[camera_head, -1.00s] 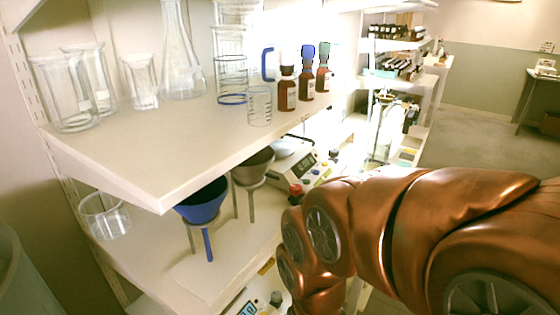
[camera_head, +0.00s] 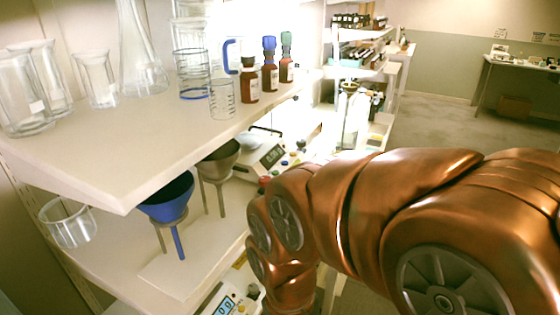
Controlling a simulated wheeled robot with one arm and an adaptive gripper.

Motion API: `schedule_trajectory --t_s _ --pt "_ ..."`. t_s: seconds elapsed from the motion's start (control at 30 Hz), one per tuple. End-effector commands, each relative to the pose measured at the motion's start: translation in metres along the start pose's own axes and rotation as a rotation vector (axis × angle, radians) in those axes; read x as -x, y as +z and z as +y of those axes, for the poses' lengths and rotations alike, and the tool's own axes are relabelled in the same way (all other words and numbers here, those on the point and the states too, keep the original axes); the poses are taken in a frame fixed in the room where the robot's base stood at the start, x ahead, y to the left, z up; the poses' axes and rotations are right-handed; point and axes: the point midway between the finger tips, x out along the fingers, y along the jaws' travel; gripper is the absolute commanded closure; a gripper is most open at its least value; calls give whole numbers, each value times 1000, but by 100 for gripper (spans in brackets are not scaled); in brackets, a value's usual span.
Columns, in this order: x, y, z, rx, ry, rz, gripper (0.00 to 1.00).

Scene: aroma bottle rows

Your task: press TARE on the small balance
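A white balance (camera_head: 265,162) with a dark display and coloured buttons stands at the far end of the middle shelf, partly hidden by the upper shelf, a funnel and my arm. A second device (camera_head: 225,303) with a lit blue display shows at the bottom edge, on a lower level, cut off by the frame. I cannot tell from this view which is the small balance, and no TARE label is readable. My copper-coloured arm crosses the right half and bends down beside the shelves. My gripper is not in view.
A blue funnel (camera_head: 168,197) and a grey funnel (camera_head: 217,163) sit in stands on the middle shelf, near a glass beaker (camera_head: 68,222). The upper shelf (camera_head: 125,170) holds glassware and brown bottles (camera_head: 270,75). Open floor (camera_head: 440,115) lies beyond on the right.

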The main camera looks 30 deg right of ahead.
Motion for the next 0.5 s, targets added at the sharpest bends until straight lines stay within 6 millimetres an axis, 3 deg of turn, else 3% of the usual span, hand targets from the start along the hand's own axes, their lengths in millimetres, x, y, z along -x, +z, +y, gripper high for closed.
schedule_trajectory --t_s 0.2,0.5 --pt "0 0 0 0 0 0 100" --pt "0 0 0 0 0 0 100"
